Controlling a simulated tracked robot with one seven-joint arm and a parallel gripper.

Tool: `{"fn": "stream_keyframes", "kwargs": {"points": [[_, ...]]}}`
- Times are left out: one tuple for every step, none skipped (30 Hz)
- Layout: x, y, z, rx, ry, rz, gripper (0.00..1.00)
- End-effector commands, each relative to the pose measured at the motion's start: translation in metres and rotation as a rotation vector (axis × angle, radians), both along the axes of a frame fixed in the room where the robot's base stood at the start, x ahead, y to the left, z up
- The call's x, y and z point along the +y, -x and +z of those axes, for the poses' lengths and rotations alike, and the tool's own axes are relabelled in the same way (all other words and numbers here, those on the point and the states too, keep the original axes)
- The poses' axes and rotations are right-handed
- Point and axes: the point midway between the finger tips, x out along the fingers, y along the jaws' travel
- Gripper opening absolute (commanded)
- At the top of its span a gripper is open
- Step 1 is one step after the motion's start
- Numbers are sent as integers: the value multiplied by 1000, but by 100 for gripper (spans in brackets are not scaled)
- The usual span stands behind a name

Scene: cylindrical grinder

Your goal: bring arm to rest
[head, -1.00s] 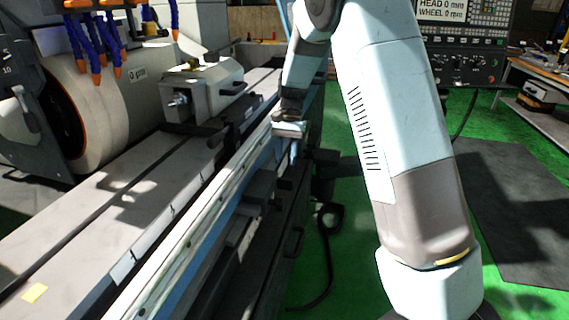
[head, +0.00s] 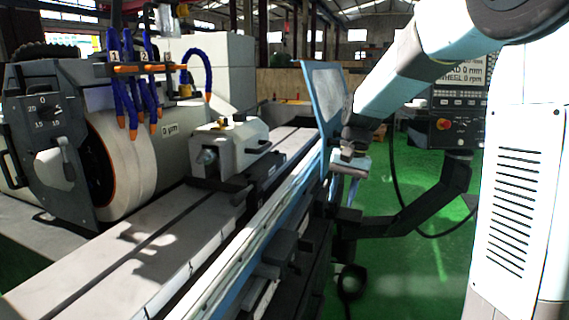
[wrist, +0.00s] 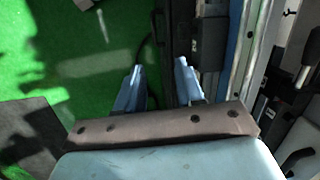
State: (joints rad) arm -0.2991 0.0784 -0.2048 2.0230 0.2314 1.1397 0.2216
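My gripper (wrist: 160,68) shows in the wrist view with its two light-blue fingers apart and nothing between them. Below the fingers are green floor and the dark front side of the grinder. In the head view my gripper (head: 350,168) hangs at the right of the machine, just beyond the pale rail along its front edge. It appears clear of the rail, though its fingertips are small there. My arm runs from the upper right down to it.
A clear guard panel (head: 325,90) stands close behind my gripper. The control panel (head: 458,125) is on the right.

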Motion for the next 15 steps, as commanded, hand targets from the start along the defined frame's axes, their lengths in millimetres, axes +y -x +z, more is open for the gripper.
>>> {"fn": "stream_keyframes", "kwargs": {"points": [[-6,10,9,-29,-3,7,37],[-10,16,14,-45,-2,12,37],[-14,23,20,-66,-2,17,37],[-17,29,24,-81,-2,21,37],[-21,35,28,-96,-1,27,37],[-25,43,33,-119,1,34,37],[-28,48,37,-136,3,39,37],[-30,55,40,-151,5,44,37],[-35,62,44,-172,8,49,37],[-38,69,47,-187,12,54,37],[-40,74,50,-205,15,60,37],[-44,83,54,-226,20,67,37],[-46,89,56,-242,23,72,37],[-49,95,59,-258,28,76,37],[-52,103,61,-280,35,83,37]]}}
